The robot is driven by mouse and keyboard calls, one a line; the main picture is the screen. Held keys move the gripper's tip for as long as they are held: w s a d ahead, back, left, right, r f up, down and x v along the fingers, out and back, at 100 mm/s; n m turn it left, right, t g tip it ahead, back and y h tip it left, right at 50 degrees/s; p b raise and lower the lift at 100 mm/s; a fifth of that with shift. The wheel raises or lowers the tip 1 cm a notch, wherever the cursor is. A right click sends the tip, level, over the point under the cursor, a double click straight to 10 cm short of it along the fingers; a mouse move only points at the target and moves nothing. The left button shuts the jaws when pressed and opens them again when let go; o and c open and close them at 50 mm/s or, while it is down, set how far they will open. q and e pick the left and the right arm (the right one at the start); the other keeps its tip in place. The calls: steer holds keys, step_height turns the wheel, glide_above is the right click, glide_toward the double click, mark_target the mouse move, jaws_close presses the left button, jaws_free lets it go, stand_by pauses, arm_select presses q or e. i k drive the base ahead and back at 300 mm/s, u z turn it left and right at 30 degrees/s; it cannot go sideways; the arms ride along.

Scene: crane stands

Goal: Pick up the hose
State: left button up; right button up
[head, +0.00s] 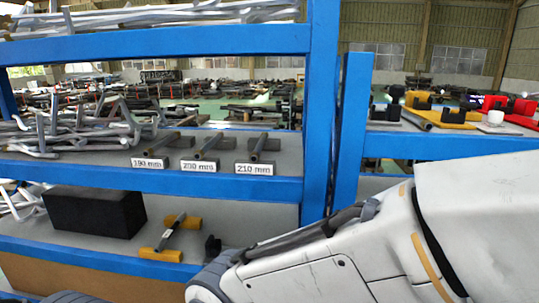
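Nothing in the head view is plainly a hose. Short dark grey tubes lie on the middle shelf behind white labels: one behind the 190 mm label (149,163), one behind the 200 mm label (199,167), and a tube (264,146) behind the 210 mm label (254,169). I cannot tell whether any of these is the hose. My white arm crosses the lower right and hides part of the shelves. Neither gripper shows.
Blue shelf frames (316,110) stand close in front. A black box (95,211) sits on the lower shelf. Tangled light metal rods (85,130) fill the middle shelf's left.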

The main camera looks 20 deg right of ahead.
mark_target(159, 247)
steer(key=u, duration=1.55)
steer(key=k, duration=0.6)
steer(key=z, duration=1.3)
steer(key=i, duration=1)
steer(key=z, duration=0.05)
